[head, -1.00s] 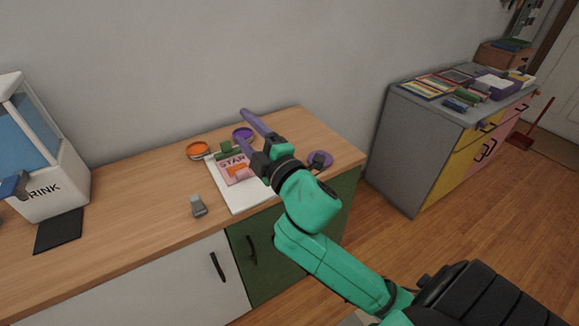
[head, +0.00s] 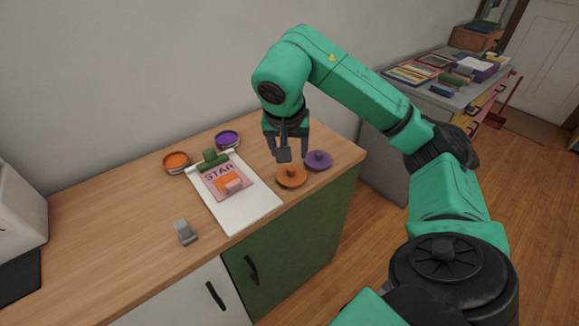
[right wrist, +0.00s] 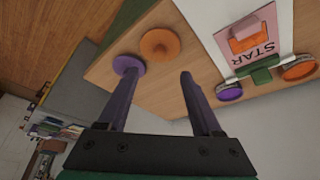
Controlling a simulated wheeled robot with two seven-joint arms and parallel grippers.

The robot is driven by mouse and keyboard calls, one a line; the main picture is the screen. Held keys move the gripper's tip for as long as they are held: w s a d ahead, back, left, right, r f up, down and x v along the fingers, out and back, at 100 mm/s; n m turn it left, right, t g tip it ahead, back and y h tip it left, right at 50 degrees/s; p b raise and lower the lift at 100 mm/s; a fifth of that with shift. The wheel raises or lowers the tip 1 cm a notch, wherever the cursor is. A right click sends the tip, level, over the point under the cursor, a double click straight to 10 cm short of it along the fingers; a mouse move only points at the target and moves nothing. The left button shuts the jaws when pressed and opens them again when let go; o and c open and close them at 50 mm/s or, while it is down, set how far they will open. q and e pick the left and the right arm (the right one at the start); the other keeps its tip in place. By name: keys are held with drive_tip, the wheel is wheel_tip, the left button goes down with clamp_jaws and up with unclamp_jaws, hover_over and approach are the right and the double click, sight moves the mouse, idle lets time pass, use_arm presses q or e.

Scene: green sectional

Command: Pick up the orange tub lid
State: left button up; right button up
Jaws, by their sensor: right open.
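The orange tub lid (head: 291,176) is a round disc with a knob, lying on the wooden counter near its front right edge. It also shows in the right wrist view (right wrist: 160,45), beyond the fingertips. My right gripper (head: 289,158) is open and points down, above and just behind the orange lid in the head view. Its two purple fingers (right wrist: 160,82) are spread with nothing between them. A purple lid (head: 319,160) lies to the right of the orange lid; in the right wrist view (right wrist: 128,65) it is beside one fingertip. My left gripper is not in view.
An open orange tub (head: 176,162) and purple tub (head: 228,139) stand at the back. A white board (head: 240,211) with a pink STAR card (head: 226,180) and stamps lies left of the orange lid. A grey clip-like object (head: 185,232) sits farther left.

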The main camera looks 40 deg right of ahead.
sight(291, 168)
drive_tip(key=x, duration=1)
drive_tip(key=shift+w+d, duration=0.15)
drive_tip(key=shift+r, duration=0.15)
clamp_jaws()
